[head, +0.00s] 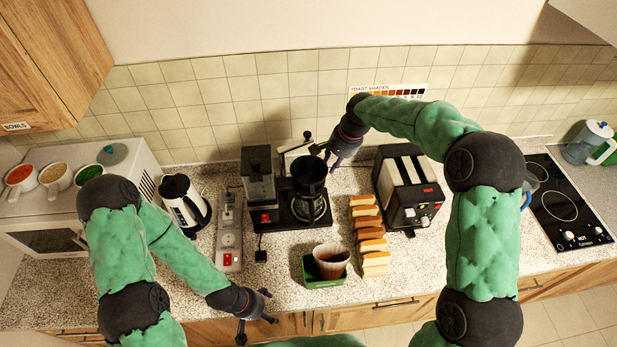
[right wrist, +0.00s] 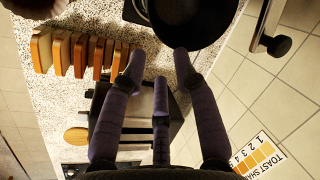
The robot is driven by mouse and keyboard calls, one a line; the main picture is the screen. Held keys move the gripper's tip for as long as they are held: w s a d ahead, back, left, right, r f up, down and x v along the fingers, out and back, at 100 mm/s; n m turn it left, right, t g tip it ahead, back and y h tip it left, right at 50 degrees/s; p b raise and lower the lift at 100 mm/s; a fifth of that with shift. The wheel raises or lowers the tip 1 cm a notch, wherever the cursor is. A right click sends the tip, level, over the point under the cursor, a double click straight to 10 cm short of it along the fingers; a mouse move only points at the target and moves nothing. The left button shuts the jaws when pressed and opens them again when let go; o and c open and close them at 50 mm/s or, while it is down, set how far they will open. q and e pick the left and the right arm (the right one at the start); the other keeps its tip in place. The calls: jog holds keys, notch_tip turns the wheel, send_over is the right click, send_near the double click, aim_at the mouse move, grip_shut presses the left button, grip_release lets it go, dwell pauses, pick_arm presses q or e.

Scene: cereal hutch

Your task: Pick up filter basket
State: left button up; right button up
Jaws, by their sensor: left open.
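The black filter basket (head: 309,174) sits in the coffee maker (head: 262,190), above its base. It also shows as a dark round bowl at the top of the right wrist view (right wrist: 190,18). My right gripper (head: 335,152) is behind and to the right of the basket in the head view. In the right wrist view its fingers (right wrist: 158,72) are spread with nothing held between them, and one fingertip is close to the basket's rim; I cannot tell whether they touch. My left gripper (head: 262,313) is open and empty by the counter's front edge.
A paper filter with brown contents (head: 331,260) stands in a green box (head: 322,281). Bread slices (head: 369,235) stand in a row beside the toaster (head: 409,190). A power strip (head: 229,235) and a kettle (head: 182,202) are to the left; a cooktop (head: 567,205) is at right.

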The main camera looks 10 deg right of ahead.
jog(key=x, duration=0.3)
jog(key=p+x, duration=0.1)
jog(key=x, duration=0.1)
jog(key=p+x, duration=0.1)
jog(key=x, duration=0.2)
jog(key=shift+s+a+f, duration=0.2)
jog(key=shift+s+f, duration=0.05)
jog(key=shift+f, duration=0.05)
jog(key=shift+w+a+f, duration=0.1)
jog(key=shift+w+f, duration=0.1)
jog(key=shift+f, duration=0.4)
jog(key=shift+s, duration=0.1)
jog(key=shift+c, duration=0.9)
grip_shut()
